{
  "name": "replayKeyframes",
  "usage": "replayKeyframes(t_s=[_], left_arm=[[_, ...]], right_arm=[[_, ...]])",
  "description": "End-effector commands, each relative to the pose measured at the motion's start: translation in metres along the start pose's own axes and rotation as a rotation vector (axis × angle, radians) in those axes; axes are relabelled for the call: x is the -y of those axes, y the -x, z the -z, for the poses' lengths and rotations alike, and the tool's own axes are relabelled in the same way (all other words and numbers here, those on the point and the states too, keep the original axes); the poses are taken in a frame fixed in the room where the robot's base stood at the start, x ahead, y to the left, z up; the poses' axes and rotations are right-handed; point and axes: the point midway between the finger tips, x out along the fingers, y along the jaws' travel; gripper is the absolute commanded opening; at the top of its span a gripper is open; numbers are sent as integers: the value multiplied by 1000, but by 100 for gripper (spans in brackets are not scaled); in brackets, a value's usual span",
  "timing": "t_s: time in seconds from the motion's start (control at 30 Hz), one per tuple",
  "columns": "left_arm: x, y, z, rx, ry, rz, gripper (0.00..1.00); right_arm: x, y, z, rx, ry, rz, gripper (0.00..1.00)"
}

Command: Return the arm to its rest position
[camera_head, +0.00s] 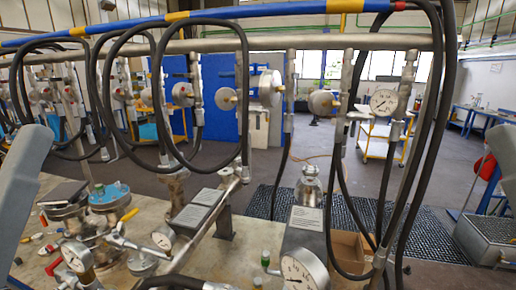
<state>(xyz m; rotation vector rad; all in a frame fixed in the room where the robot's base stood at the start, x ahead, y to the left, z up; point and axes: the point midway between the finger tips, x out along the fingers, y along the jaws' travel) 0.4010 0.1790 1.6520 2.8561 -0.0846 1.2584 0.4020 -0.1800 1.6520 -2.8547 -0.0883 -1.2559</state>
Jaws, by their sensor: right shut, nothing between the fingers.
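A smooth grey part of my left arm (24,185) stands at the left edge, slanting up to the right. A grey part of my right arm (503,150) shows at the right edge, cut off by the frame. My right gripper is shut with nothing in it, and its fingertips cannot be made out clearly. My left gripper is not seen. Neither visible arm part appears to touch the vessels or hoses.
Black hoses (440,110) hang from an overhead pipe (260,44) across the view. A metal bin (485,240) is at lower right. Open floor lies behind.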

Motion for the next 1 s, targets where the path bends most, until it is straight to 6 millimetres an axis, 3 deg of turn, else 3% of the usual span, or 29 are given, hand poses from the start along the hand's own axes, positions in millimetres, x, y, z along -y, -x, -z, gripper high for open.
replayKeyframes(t_s=[0.03,0.2,0.33,0.47,1.0], left_arm=[[0,-34,31,1,1,0,56],[1,-93,84,2,2,0,56],[1,-122,111,3,3,-1,56],[1,-133,120,3,3,-1,56],[1,-131,118,3,3,-1,56]], right_arm=[[0,-34,31,1,0,0,0],[0,-93,85,1,0,0,0],[0,-122,112,1,0,0,0],[0,-133,122,2,0,0,0],[0,-130,119,3,0,0,0]])
